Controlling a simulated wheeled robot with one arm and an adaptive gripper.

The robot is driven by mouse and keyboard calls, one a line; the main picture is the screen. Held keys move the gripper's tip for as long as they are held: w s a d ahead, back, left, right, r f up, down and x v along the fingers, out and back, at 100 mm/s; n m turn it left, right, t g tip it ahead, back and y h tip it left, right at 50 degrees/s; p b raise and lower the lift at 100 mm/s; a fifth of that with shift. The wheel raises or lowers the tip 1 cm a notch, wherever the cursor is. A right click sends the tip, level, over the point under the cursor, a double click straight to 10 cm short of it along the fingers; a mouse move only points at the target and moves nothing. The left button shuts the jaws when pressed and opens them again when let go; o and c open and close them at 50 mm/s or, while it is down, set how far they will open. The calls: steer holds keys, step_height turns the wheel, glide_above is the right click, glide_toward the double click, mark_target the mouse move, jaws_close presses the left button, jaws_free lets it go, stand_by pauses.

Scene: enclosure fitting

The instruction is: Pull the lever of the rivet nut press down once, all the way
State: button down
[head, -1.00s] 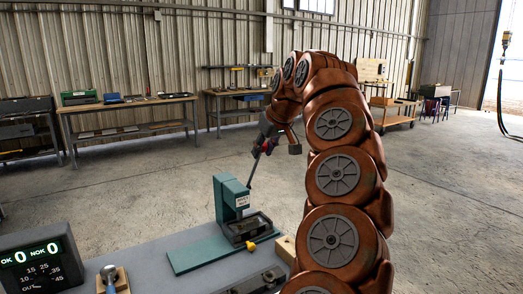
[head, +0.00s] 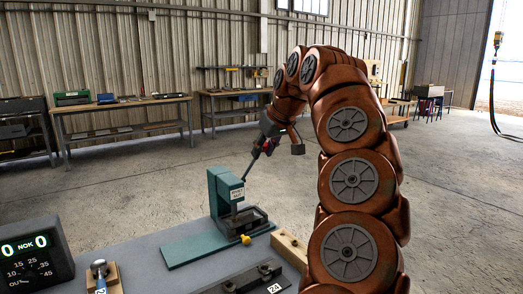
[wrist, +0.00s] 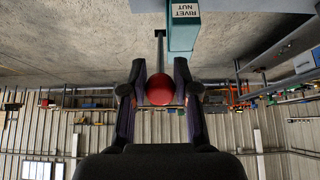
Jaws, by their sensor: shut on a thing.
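The rivet nut press (head: 222,197) is a teal-green upright on a teal base plate at the bench's far edge, and its label also shows in the wrist view (wrist: 185,30). Its thin dark lever (head: 249,168) slants up and to the right from the press, with a red ball knob (wrist: 159,90) at its end. My gripper (head: 264,147) is shut on the red knob, one finger on each side of it in the wrist view. The knob is well above the press base.
Workbenches (head: 125,108) stand far behind on open floor.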

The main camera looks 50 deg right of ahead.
steer(key=shift+s+f, duration=0.15)
steer(key=shift+f, duration=0.1)
steer(key=shift+s+a+f+b, duration=0.2)
steer(key=shift+s+f+b, duration=0.25)
steer(key=shift+b, duration=0.15)
steer(key=shift+s+a+f+b, duration=0.15)
steer(key=shift+s+f+b, duration=0.3)
steer(key=shift+b, duration=0.15)
steer(key=shift+s+a+f+b, duration=0.15)
steer(key=shift+s+f+b, duration=0.2)
steer(key=shift+f+b, duration=0.25)
steer(key=shift+s+a+f+b, duration=0.1)
steer(key=shift+s+f+b, duration=0.25)
steer(key=shift+f+b, duration=0.2)
steer(key=shift+r, duration=0.15)
